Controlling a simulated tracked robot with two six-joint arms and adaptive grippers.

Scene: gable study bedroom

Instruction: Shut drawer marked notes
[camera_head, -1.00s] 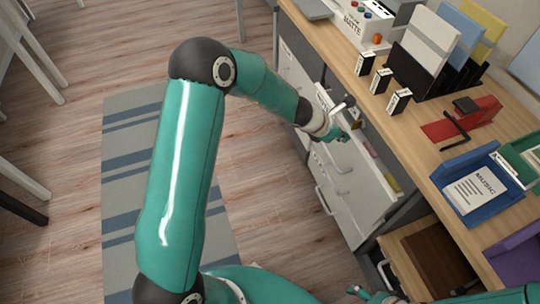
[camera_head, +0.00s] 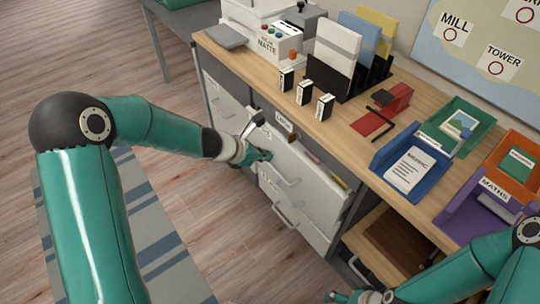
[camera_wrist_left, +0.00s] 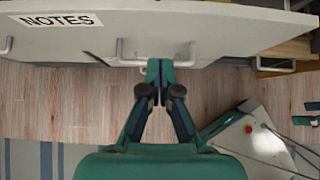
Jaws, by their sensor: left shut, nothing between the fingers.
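The drawer marked NOTES is a pale drawer with its front (camera_head: 312,188) standing out from the desk; coloured items show inside it. In the left wrist view its front (camera_wrist_left: 200,22) fills the top, with the NOTES label at upper left and a bar handle (camera_wrist_left: 128,58) below it. My left gripper (camera_head: 262,156) is at the outer face of this front. It is shut and empty, its fingertips (camera_wrist_left: 160,70) by the handle; I cannot tell whether they touch. My right gripper (camera_head: 362,297) is low at the bottom edge, partly cut off, its jaws unclear.
An open wooden compartment (camera_head: 385,245) is right of the drawers. The floor (camera_head: 180,190) in front is clear, with a striped rug.

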